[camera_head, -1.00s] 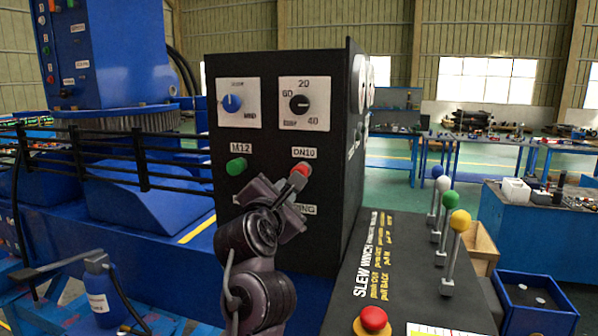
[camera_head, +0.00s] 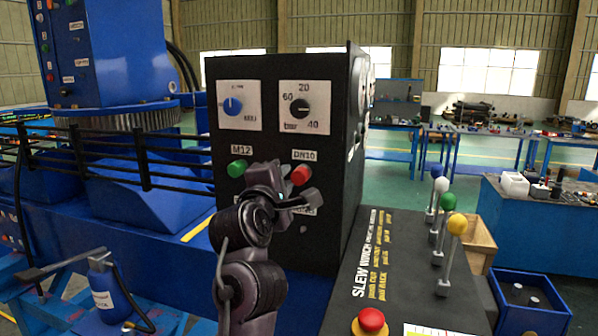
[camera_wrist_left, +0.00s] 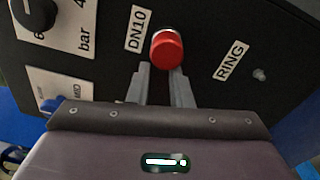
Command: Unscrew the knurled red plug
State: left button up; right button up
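The red plug (camera_head: 301,174) sits on the front of the black panel, just under the DN10 label. In the left wrist view the red plug (camera_wrist_left: 167,48) shows its round face, beyond the fingertips. My left gripper (camera_head: 303,192) is just below and in front of the plug. Its two fingers stand apart with nothing between them. Any contact with the plug's edge cannot be told. The plug's knurling is too small to make out. My right gripper is not in view.
A green plug (camera_head: 237,168) sits left of the red one, under the M12 label. Two dials are above. At right, a console (camera_head: 400,260) carries several ball-topped levers and a red mushroom button (camera_head: 371,320). A blue bin (camera_head: 528,300) with dark cylindrical pieces stands beyond it.

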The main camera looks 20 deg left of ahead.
aim_at(300, 175)
pick_arm(q)
jog(key=shift+d+f+m+h+p, duration=0.15)
jog(key=shift+d+m+h+p, duration=0.45)
jog(key=shift+d+m, duration=0.6)
jog(key=m+p, duration=0.1)
jog(key=m, duration=0.1)
jog(key=shift+a+m+p, duration=0.3)
jog(key=shift+m+p, duration=0.1)
jog(key=shift+s+d+r+m+p, duration=0.1)
jog(key=shift+d+r+m+p, duration=0.25)
jog(key=shift+d+m+p, duration=0.35)
jog(key=shift+r+m, duration=0.1)
jog(key=shift+m, duration=0.6)
jog(key=m+p, duration=0.2)
jog(key=m, duration=0.1)
jog(key=shift+a+r, duration=0.1)
jog(key=m+p, duration=0.1)
jog(key=m, duration=0.2)
jog(key=shift+r, duration=0.1)
jog(key=shift+a+m+p, duration=0.2)
jog(key=shift+m+p, duration=0.35)
jog(key=shift+m, duration=0.55)
jog(key=m+p, duration=0.1)
jog(key=m, duration=0.1)
jog(key=shift+m, duration=0.4)
jog(key=shift+f+m, duration=0.2)
jog(key=shift+m, duration=0.9)
